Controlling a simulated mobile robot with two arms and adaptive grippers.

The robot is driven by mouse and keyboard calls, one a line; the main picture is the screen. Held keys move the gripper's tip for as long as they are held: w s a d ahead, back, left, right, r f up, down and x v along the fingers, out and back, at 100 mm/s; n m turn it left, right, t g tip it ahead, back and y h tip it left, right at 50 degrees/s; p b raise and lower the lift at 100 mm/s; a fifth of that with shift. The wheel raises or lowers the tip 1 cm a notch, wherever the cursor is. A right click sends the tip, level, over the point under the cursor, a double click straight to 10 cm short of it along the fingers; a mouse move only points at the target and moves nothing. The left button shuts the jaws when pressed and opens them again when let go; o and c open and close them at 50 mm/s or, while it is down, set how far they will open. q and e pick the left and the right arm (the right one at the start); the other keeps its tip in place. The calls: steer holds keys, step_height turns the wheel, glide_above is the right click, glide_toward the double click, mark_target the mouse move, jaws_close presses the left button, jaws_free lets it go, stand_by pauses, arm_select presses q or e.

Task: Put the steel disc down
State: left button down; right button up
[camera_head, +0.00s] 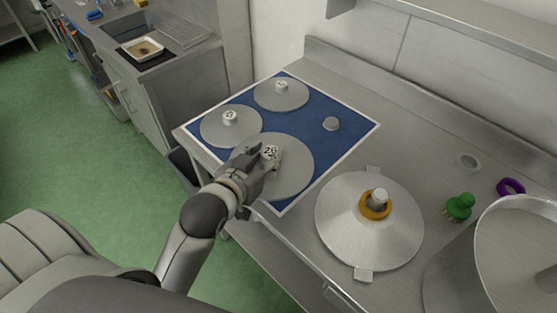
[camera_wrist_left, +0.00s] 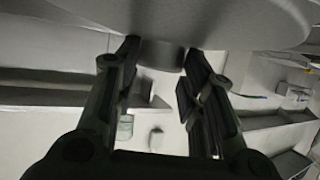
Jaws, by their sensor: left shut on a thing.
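A large steel disc (camera_head: 292,170) with a numbered knob is over the front part of the blue mat (camera_head: 345,110). My left gripper (camera_head: 268,155) is shut on the knob (camera_wrist_left: 162,55) of this disc. In the left wrist view the fingers stand on both sides of the knob, and the underlying disc (camera_wrist_left: 225,20) fills the top. I cannot tell whether the disc touches the mat. Two smaller steel discs with numbered knobs, one at the back (camera_head: 290,99) and one at the left (camera_head: 215,130), lie on the mat. My right gripper is not in view.
A broad steel plate (camera_head: 345,225) with an orange ring (camera_head: 375,207) is on the bench at right. Beyond are a green brush (camera_head: 459,206), a purple ring (camera_head: 511,187) and a large steel vessel (camera_head: 500,250).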

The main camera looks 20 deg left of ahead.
mark_target(268, 152)
arm_select(q)
steer(key=x, duration=0.3)
steer(key=shift+w+a+p, duration=0.2)
steer(key=shift+w+p, duration=0.15)
steer(key=shift+w, duration=0.05)
steer(key=w+f, duration=0.1)
steer(key=f, duration=0.1)
steer(key=w+f, duration=0.4)
steer(key=shift+w+a+f, duration=0.2)
steer(key=shift+w+f, duration=0.05)
steer(key=shift+f, duration=0.05)
step_height(268, 152, down, 2)
steer(key=shift+f+p, duration=0.1)
steer(key=shift+p, duration=0.5)
steer(key=shift+f, duration=0.3)
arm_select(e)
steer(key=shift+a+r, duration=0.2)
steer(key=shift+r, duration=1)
arm_select(q)
steer(key=c, duration=0.9)
jaws_free()
steer(key=shift+s+f, duration=0.1)
steer(key=shift+f, duration=0.1)
